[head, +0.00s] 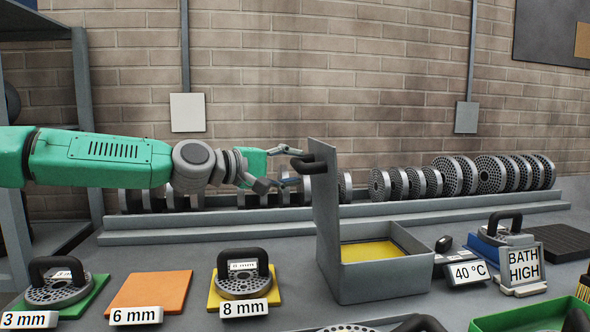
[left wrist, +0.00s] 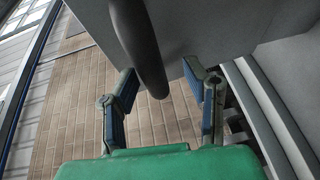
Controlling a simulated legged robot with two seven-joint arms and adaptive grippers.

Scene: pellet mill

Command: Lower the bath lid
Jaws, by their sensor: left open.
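The bath (head: 385,275) is a grey box with yellow inside. Its grey lid (head: 326,205) stands upright at the box's left side, so the bath is open. A black handle (head: 309,164) sticks out from the lid's left face near the top. My left gripper (head: 286,168) is open just left of the handle, pointing at it. In the left wrist view, the handle (left wrist: 140,45) reaches down between the two spread fingers of the gripper (left wrist: 162,78), with the grey lid (left wrist: 200,30) behind it. I cannot tell whether a finger touches the handle. My right gripper is not in view.
Perforated dies with handles rest on a green mat (head: 85,300) and a yellow mat (head: 216,298); an orange mat (head: 152,291) is bare. A 40 °C display (head: 468,271) and a BATH HIGH sign (head: 525,264) stand right of the bath. A die rack (head: 340,222) runs behind.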

